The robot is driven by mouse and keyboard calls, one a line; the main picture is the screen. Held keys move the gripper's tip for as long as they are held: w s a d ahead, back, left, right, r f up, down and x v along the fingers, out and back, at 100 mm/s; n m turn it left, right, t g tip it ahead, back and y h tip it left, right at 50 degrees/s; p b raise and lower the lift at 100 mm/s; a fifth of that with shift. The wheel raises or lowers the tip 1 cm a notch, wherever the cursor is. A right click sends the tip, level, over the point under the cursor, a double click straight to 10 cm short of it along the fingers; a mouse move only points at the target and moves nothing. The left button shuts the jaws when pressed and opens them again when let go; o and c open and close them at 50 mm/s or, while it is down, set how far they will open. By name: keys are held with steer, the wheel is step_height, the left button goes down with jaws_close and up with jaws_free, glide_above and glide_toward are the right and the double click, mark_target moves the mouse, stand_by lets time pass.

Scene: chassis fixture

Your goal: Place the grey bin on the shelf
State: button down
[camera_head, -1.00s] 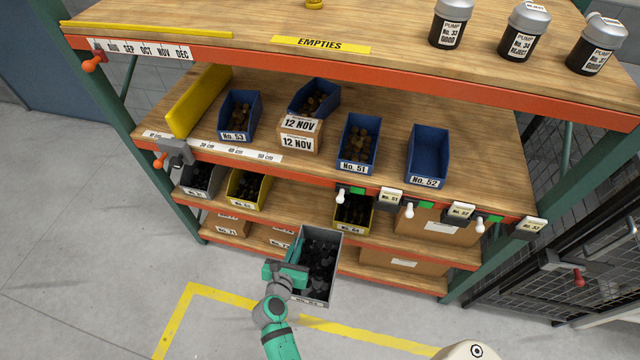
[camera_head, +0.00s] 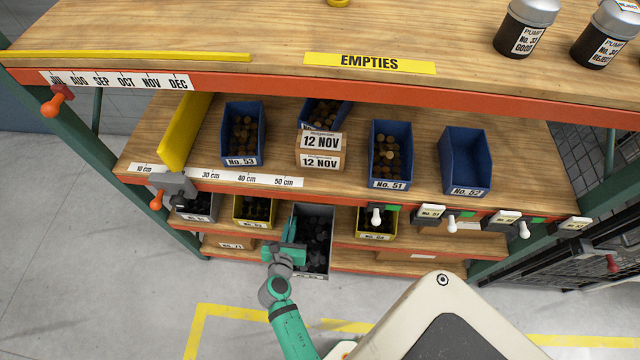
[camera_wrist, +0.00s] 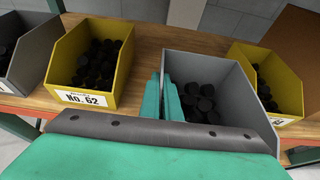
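The grey bin (camera_head: 326,262), filled with dark round parts, is at the front of the lower shelf (camera_head: 345,228), between two yellow bins. Its front sticks out past the shelf edge in the head view. My gripper (camera_head: 293,252) is at the bin's left wall. In the wrist view the bin (camera_wrist: 240,80) is upright, and the green fingers of my gripper (camera_wrist: 166,98) stand on either side of its left wall, closed on it. Whether the bin's underside touches the shelf is hidden.
Yellow bin No. 62 (camera_wrist: 66,70) stands left of the grey bin, and another yellow bin (camera_wrist: 285,75) stands right. A further grey bin (camera_head: 200,208) is at far left. The shelf above holds blue bins (camera_head: 465,165) and overhangs the grey bin's back.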

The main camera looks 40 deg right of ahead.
steer(key=shift+w+d+r+x, duration=0.2)
steer(key=shift+r+x, duration=0.4)
steer(key=shift+x, duration=2.3)
steer(key=shift+w+d+r+x, duration=0.15)
steer(key=shift+r+x, duration=0.45)
steer(key=shift+x, duration=2.35)
steer(key=shift+w+d+r+x, duration=0.2)
steer(key=shift+r+x, duration=0.35)
steer(key=shift+x, duration=2.35)
steer(key=c, duration=2.4)
jaws_free()
steer(key=shift+s+f, duration=0.1)
steer(key=shift+f, duration=0.15)
steer(key=shift+c, duration=0.2)
steer(key=o, duration=0.4)
steer(key=shift+o, duration=0.2)
steer(key=shift+r, duration=0.15)
steer(key=v, duration=1.2)
steer(key=shift+a, duration=0.15)
